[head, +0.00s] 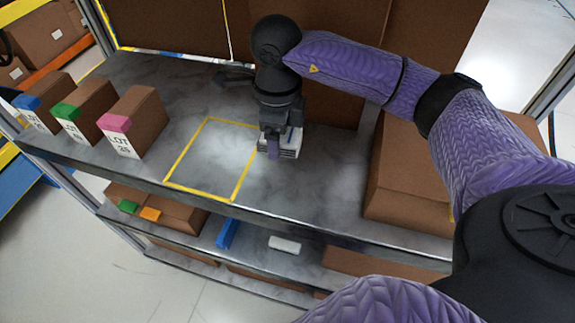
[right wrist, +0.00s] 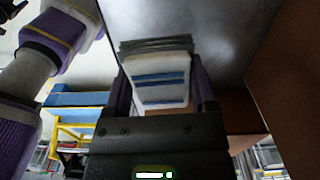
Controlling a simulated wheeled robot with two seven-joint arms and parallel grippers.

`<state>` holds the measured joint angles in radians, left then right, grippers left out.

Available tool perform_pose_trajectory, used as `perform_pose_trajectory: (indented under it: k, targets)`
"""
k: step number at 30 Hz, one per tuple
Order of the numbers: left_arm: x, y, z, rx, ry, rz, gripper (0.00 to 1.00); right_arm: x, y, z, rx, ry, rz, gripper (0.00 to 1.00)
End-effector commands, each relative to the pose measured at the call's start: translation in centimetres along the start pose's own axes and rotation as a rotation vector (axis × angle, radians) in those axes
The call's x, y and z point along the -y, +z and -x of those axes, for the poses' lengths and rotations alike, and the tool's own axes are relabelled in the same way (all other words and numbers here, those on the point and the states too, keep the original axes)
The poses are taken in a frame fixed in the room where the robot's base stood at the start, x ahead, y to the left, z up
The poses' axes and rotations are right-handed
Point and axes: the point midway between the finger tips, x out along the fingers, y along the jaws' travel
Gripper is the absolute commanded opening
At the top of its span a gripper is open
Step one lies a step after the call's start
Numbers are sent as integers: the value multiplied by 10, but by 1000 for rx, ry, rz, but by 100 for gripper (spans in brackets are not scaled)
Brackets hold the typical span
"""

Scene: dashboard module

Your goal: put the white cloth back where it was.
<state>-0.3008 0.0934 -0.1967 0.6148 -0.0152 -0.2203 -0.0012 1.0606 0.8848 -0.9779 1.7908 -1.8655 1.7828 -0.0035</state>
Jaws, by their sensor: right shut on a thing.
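The white cloth (head: 291,149), folded in layers with blue stripes, is in my right gripper (head: 273,143) over the upper shelf. In the right wrist view the cloth (right wrist: 160,90) sits between the two fingers of my right gripper (right wrist: 162,85), which is shut on it. The cloth is just right of a yellow outlined square (head: 238,177) on the shelf, and the square is empty. I cannot tell whether the cloth touches the shelf. The gripper hides part of it in the head view. My left gripper is not in view.
Brown boxes with blue, green and pink (head: 116,123) tops stand at the left of the upper shelf (head: 320,190). A large carton (head: 408,175) stands at the right, others behind. The lower shelf holds a blue block (head: 227,233) and a white block (head: 285,244).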

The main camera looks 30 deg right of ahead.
Motion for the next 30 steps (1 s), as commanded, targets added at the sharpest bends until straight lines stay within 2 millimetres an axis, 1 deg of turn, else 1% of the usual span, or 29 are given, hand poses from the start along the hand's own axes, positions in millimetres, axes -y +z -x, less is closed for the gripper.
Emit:
perform_pose_trajectory:
  k: [1, 3, 6, 8, 12, 17, 21, 23, 30]
  targets:
    - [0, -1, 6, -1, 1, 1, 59, 3, -2, 4, -3, 1, -114, 18]
    - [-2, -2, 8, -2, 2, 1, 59, 8, -5, 5, -5, 0, -272, 18]
    - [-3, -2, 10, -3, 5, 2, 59, 11, -8, 4, -9, 0, -413, 18]
    - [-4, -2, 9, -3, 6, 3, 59, 12, -9, -6, -13, 1, -454, 18]
    - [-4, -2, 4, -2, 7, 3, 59, 12, -10, -43, -14, 2, -468, 18]
    - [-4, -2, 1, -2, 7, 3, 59, 12, -9, -66, -11, 1, -467, 18]
    - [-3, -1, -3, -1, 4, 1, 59, 12, -10, -92, -12, 1, -465, 18]
    - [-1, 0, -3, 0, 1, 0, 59, 12, -10, -98, -11, -1, -464, 18]
    - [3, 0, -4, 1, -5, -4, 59, 12, -10, -98, -9, -1, -463, 18]
